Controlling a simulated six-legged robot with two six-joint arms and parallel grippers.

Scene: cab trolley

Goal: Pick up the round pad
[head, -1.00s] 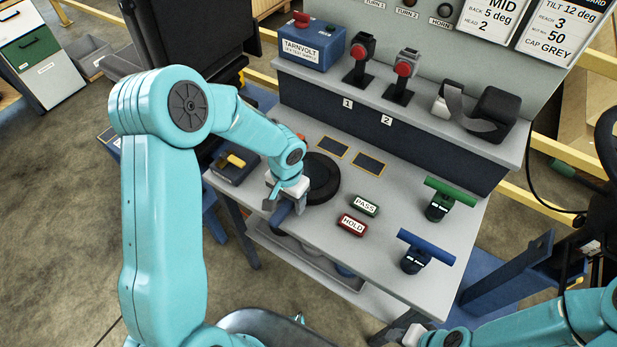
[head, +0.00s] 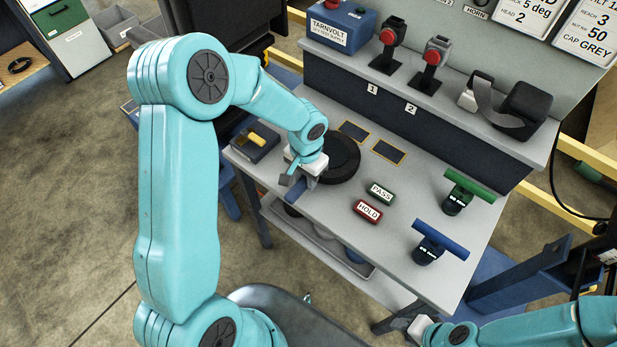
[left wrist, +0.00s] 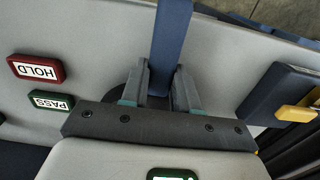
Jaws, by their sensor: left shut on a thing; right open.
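A black round pad (head: 337,158) lies flat on the grey worktable, left of its middle. My left gripper (head: 298,180) is at the pad's near side, low over the table. In the left wrist view its fingers (left wrist: 160,88) are closed on the sides of a blue bar (left wrist: 171,40), which runs toward the table's front edge. My gripper hides whether this bar joins the pad. My right gripper (head: 400,321) is at the bottom of the head view, beyond the table's front edge, open and small in the picture.
Green PASS (head: 381,192) and red HOLD (head: 367,211) blocks sit right of the pad. Green-handled (head: 468,187) and blue-handled (head: 440,240) tools stand further right. A dark box with a yellow handle (head: 257,139) is left. A raised shelf (head: 440,110) runs behind.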

